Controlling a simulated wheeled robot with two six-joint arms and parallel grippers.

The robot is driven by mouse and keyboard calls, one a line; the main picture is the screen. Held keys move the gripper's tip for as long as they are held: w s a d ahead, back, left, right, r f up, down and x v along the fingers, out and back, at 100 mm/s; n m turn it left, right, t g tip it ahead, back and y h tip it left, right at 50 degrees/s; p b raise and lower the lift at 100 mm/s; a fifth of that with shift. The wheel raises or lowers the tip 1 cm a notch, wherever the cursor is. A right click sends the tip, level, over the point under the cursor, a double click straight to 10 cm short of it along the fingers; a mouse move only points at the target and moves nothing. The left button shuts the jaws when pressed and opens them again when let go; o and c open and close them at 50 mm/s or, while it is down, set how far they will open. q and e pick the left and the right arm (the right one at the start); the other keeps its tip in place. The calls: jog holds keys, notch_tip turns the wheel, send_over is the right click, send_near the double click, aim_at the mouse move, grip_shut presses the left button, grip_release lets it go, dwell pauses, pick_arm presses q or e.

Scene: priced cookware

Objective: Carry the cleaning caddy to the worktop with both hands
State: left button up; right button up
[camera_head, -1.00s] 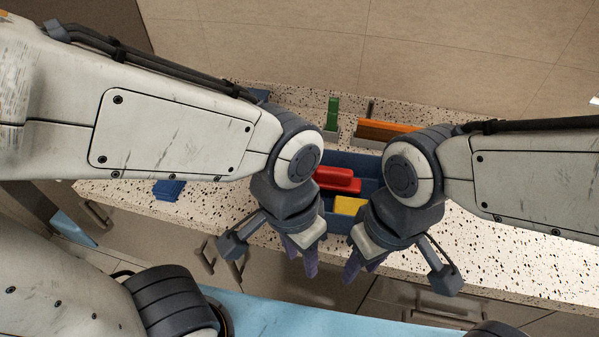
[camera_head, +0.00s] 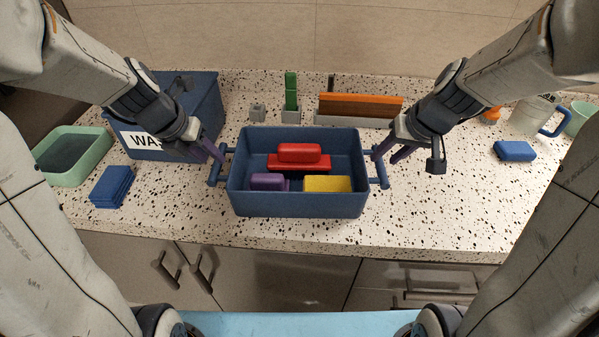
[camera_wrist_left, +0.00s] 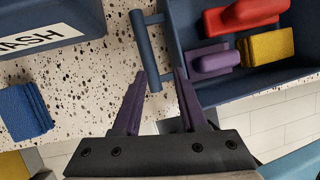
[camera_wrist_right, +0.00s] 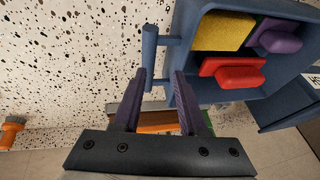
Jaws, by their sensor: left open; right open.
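The cleaning caddy (camera_head: 300,207) is a blue open box with a bar handle on each side, resting on the speckled worktop (camera_head: 230,232). It holds a red brush-like block (camera_head: 299,154), a purple block (camera_head: 268,182) and a yellow sponge (camera_head: 327,184). My left gripper (camera_head: 220,158) is open by the left handle (camera_head: 216,170); in the left wrist view that handle (camera_wrist_left: 146,50) lies just beyond and between the fingertips. My right gripper (camera_head: 381,156) is open by the right handle (camera_head: 380,170); in the right wrist view that handle (camera_wrist_right: 150,58) lies just beyond the fingertips. Neither grips it.
A blue bin labelled "WASH" (camera_head: 200,105), a green tray (camera_head: 98,160) and blue cloths (camera_head: 112,186) are at left. Orange and brown boards (camera_head: 360,106) and a green item (camera_head: 291,90) stand behind. A blue sponge (camera_head: 514,151) and pitcher (camera_head: 528,118) are at right.

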pick_arm(q)
jog(key=shift+w+a+f+n, duration=0.2)
jog(key=shift+a+n, duration=0.2)
jog(key=shift+n, duration=0.15)
jog(key=shift+w+a+f+n, duration=0.1)
jog(key=shift+w+a+n, duration=0.1)
jog(key=shift+a+n, duration=0.3)
pick_arm(e)
jog(key=shift+w+d+f, duration=0.1)
jog(key=shift+w+d, duration=0.1)
jog(key=shift+d, duration=0.25)
jog(key=shift+w+d+f, duration=0.1)
jog(key=shift+w+d, duration=0.05)
jog(key=shift+d, duration=0.25)
pick_arm(q)
jog(key=shift+d, duration=0.1)
pick_arm(e)
jog(key=shift+f, duration=0.1)
